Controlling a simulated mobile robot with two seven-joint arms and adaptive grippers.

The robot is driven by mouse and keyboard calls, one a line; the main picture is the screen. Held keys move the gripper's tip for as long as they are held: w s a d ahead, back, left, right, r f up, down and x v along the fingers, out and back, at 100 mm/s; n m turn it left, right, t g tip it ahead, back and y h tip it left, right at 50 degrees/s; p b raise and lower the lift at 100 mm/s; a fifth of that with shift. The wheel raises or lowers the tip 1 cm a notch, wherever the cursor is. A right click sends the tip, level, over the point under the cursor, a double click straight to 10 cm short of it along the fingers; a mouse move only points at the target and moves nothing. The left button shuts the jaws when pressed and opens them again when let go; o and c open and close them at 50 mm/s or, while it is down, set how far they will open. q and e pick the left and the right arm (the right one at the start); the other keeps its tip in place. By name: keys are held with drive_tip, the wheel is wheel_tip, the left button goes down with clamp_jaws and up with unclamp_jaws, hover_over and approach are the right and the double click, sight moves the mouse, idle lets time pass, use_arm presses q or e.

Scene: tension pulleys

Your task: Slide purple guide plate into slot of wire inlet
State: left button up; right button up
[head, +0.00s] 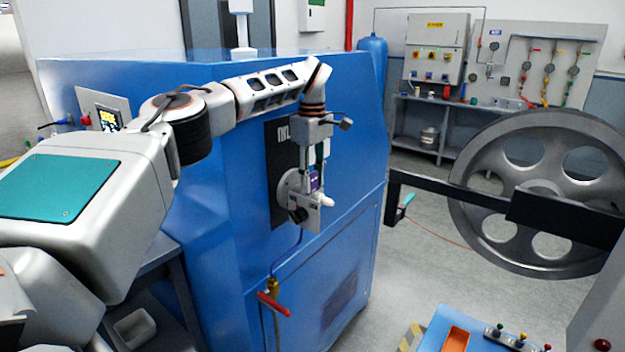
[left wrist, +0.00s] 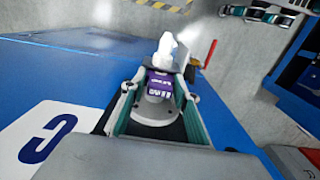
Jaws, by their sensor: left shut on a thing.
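The purple guide plate (head: 315,182) is small and sits at the front of the blue machine, close against the wire inlet (head: 312,215). The inlet is a light grey fitting with a round flange and a pale nose on the machine's side. My left gripper (head: 315,173) points down from above and is shut on the plate. In the left wrist view the plate (left wrist: 158,83) shows between the fingertips (left wrist: 160,88), with the pale inlet (left wrist: 170,55) just beyond it. The slot is hidden, and I cannot tell how far the plate is in it. My right gripper is not in view.
The blue machine (head: 225,200) fills the middle, with a dark panel behind the inlet. A red-handled valve (head: 273,300) is below. A large grey wheel (head: 545,190) on a black bar stands right. A blue control box (head: 480,330) is at the lower right.

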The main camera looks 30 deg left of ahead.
use_arm(q)
drive_tip(key=o, duration=1.2)
drive_tip(key=shift+r, duration=0.1)
wheel_tip(320, 180, up, 10)
drive_tip(key=shift+f, duration=0.25)
drive_tip(key=shift+a+r, duration=0.1)
drive_tip(key=shift+r, duration=0.45)
drive_tip(key=shift+s+r, duration=0.1)
drive_tip(key=shift+r, duration=0.5)
